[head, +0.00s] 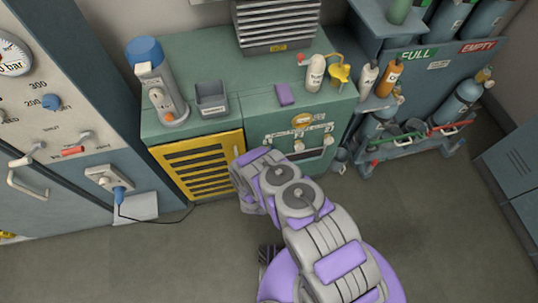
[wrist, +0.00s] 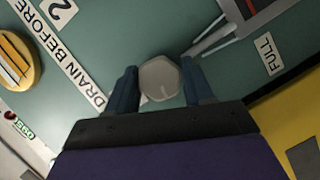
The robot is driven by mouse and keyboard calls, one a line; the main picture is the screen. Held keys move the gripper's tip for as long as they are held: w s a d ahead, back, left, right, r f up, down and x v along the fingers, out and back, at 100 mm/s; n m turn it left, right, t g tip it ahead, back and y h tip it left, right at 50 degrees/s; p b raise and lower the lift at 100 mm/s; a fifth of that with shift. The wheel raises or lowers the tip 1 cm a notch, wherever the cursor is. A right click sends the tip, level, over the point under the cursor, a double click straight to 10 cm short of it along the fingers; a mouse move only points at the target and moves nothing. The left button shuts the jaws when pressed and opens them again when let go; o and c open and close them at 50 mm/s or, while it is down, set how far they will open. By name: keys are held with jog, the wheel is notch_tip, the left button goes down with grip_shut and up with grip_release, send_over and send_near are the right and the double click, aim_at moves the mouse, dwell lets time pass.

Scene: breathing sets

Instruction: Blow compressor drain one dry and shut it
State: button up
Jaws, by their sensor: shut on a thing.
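My gripper (wrist: 162,88) is shut on a round grey knob (wrist: 160,78) on the green panel, one dark finger on each side of it. A white "DRAIN BEFORE" strip (wrist: 70,58) runs beside the knob, and a label with a "2" (wrist: 60,10) is farther up. The knob's own number does not show. In the head view my arm reaches to the left part of the compressor's green front panel (head: 258,132) and hides the held knob. Two other pale knobs (head: 299,146) and (head: 328,140) show on this front.
A yellow louvred door (head: 195,168) is left of the panel. On the cabinet top stand a blue-capped device (head: 158,85), a grey bin (head: 211,98), a purple block (head: 285,95) and small bottles (head: 315,73). A cylinder rack (head: 420,110) stands at right. The floor (head: 430,220) right of me is clear.

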jog(key=shift+s+a+f, duration=0.1)
jog(key=shift+a+f, duration=0.05)
jog(key=o, duration=1)
jog(key=shift+a, duration=0.1)
jog(key=shift+s+a+r, duration=0.2)
jog(key=shift+s+r, duration=0.3)
jog(key=shift+s, duration=2.35)
jog(key=shift+s+a+r, duration=0.2)
jog(key=shift+s+r, duration=0.25)
jog(key=shift+s, duration=2.35)
jog(key=shift+s+a+r, duration=0.2)
jog(key=shift+s+r, duration=0.3)
jog(key=shift+s, duration=2.35)
